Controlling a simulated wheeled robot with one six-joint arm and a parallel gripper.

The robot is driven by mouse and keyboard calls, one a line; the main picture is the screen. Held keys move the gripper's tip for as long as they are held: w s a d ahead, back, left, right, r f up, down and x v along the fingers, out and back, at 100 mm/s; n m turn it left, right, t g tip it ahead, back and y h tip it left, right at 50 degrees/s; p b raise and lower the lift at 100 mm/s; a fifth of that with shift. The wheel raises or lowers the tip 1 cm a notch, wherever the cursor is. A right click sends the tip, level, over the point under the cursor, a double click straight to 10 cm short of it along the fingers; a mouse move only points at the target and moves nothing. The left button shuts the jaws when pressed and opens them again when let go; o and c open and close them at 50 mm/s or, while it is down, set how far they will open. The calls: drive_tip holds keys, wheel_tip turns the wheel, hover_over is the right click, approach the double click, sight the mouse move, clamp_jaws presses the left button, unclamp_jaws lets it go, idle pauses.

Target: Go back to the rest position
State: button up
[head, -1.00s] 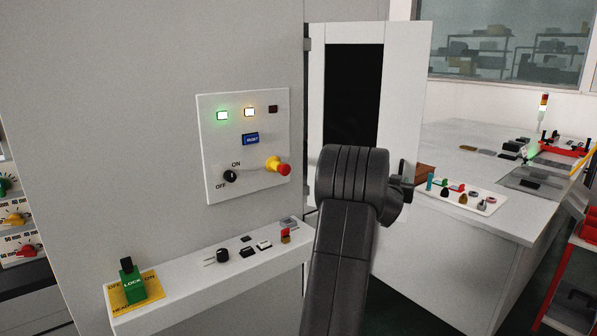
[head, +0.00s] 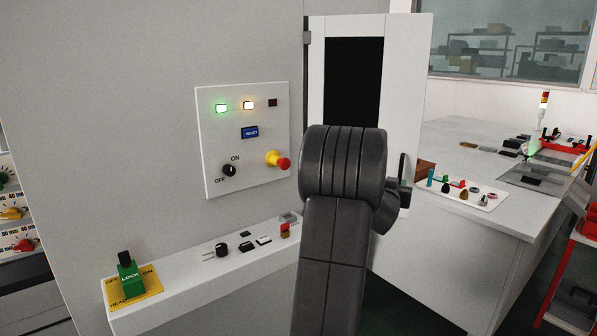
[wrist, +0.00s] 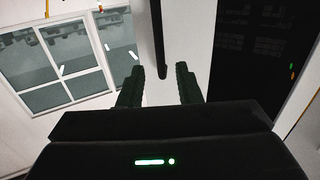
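The white door (head: 405,100) with a dark window stands open at the cabinet's right side. Its dark handle (head: 402,168) shows just right of my arm. In the wrist view the handle (wrist: 158,40) is a dark bar ending in the gap ahead of the fingertips.
The control panel (head: 246,190) and a ledge with a green lock block (head: 130,280) are at left. A white workbench (head: 470,215) with a tray of small parts (head: 470,191) stands at right. A red-framed rack (head: 570,260) stands at the lower right.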

sight(400, 174)
drive_tip(key=p+x, duration=0.2)
drive_tip(key=x, duration=0.7)
drive_tip(key=shift+w, duration=0.1)
drive_tip(key=s+a+m+g+h+p, duration=0.2)
drive_tip(key=s+a+m+h+p, duration=0.1)
drive_tip(key=s+a, duration=1.3)
drive_tip(key=shift+a+g+h+p, duration=0.2)
drive_tip(key=shift+g+h+p, duration=0.25)
drive_tip(key=shift+p, duration=0.85)
drive_tip(key=shift+r, duration=0.1)
drive_tip(key=shift+s, duration=0.1)
